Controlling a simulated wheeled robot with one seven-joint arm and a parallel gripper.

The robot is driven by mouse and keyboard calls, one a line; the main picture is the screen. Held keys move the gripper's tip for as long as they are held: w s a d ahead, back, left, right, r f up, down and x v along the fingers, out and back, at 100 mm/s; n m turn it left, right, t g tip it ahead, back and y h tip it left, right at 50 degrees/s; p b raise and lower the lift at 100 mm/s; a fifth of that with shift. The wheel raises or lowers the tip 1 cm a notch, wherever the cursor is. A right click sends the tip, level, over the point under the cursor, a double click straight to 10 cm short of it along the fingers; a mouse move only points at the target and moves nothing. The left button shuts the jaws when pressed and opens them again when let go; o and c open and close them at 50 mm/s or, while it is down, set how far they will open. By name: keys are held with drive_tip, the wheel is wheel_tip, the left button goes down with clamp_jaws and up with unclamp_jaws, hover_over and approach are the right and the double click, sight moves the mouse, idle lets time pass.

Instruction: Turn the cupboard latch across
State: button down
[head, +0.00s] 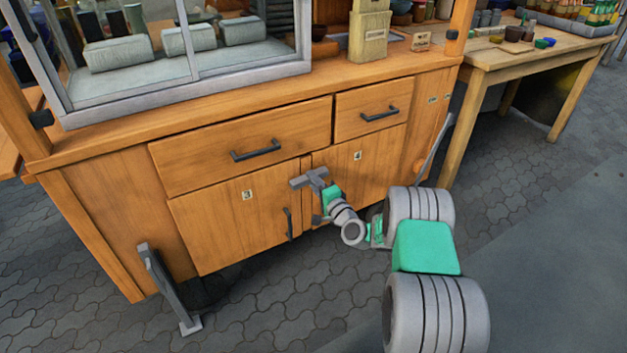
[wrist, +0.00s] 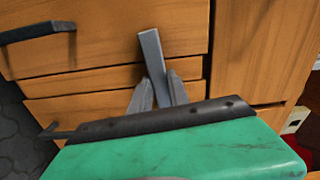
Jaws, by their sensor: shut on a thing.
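The cupboard latch is a plain grey bar (wrist: 150,52), seen in the wrist view rising at a slight slant from between my fingertips. My gripper (wrist: 158,86) is shut on it near its lower end. In the head view the latch (head: 300,181) lies near the top of the seam between the two cupboard doors, below the drawers. My gripper (head: 318,184) reaches it from the front right. The left door (head: 225,225) and right door (head: 370,165) look closed. My fingers and hand hide part of the latch, and its pivot is not clear.
A dark upright handle (head: 288,223) is on the left door. Drawer handles (head: 256,151) stick out above. A grey leg (head: 165,290) juts out at the cart's front left. A wooden table (head: 535,58) stands at right. Paved floor in front is clear.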

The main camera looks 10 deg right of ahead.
drive_tip(key=shift+d+m, duration=0.1)
drive_tip(key=shift+m, duration=0.5)
drive_tip(key=c, duration=1.2)
unclamp_jaws()
drive_tip(key=shift+c, duration=0.2)
drive_tip(key=shift+s, duration=0.1)
drive_tip(key=p+v, duration=0.1)
drive_tip(key=v, duration=0.6)
drive_tip(key=shift+s+p, duration=0.25)
drive_tip(key=shift+p, duration=0.05)
drive_tip(key=shift+d, duration=0.1)
